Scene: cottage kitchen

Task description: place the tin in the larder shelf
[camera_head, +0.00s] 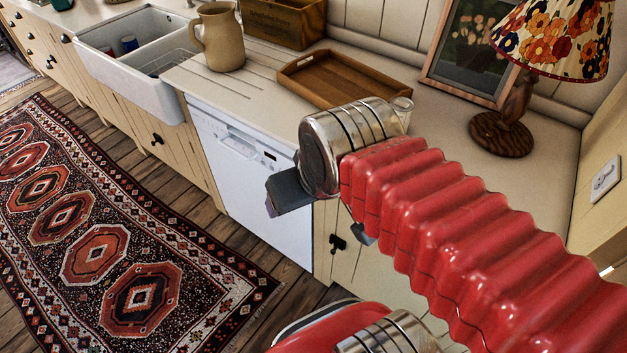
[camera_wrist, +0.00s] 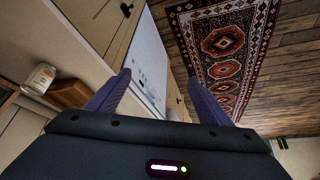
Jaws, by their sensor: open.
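A small pale cylinder (camera_wrist: 40,78) with a faint reddish label stands at the left of the wrist view; it may be the tin, but the label is too small to read. In the head view a pale, shiny rim (camera_head: 403,104) shows behind my wrist, beside the wooden tray, and is mostly hidden; it may be the same thing. My gripper (camera_wrist: 158,77) is open and empty, with its two fingers spread. In the head view it hangs in front of the counter, to the near side of the tray. I cannot make out a larder shelf.
The counter (camera_head: 440,110) carries a jug (camera_head: 222,42), a wooden crate (camera_head: 285,20), a wooden tray (camera_head: 335,75), a picture frame (camera_head: 465,55) and a lamp (camera_head: 503,130). A sink (camera_head: 150,75) is at the left. The patterned rug (camera_head: 125,240) is clear.

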